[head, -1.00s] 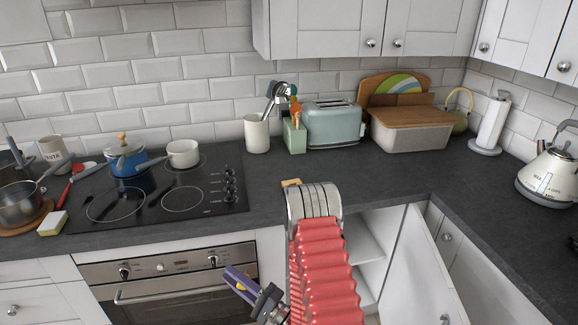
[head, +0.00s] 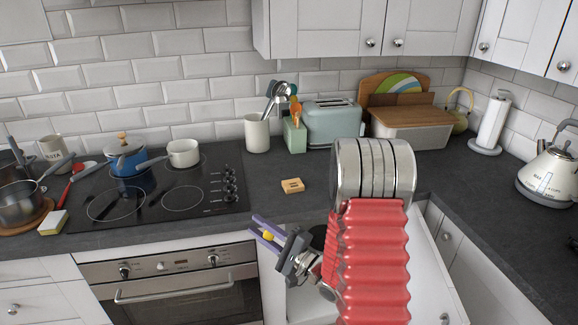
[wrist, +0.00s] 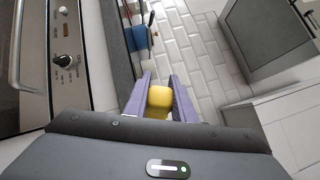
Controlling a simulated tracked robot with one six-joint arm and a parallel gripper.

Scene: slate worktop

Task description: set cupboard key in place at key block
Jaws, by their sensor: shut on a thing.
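My gripper (head: 264,229) has purple fingers and is in front of the worktop's front edge, left of my red arm in the head view. It is shut on a yellow piece (head: 268,236), which I take to be the cupboard key. In the wrist view the yellow piece (wrist: 159,98) sits between the two purple fingers; any shaft of the key is hidden. A small tan block with dark marks, likely the key block (head: 292,185), lies on the worktop, above and slightly right of the gripper in the picture, apart from it.
The black hob (head: 150,205) with pans is left of the block. A utensil mug (head: 257,133), a green holder (head: 295,137) and a toaster (head: 333,124) stand behind it. The slate worktop around the block is clear. An oven (head: 175,285) is below.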

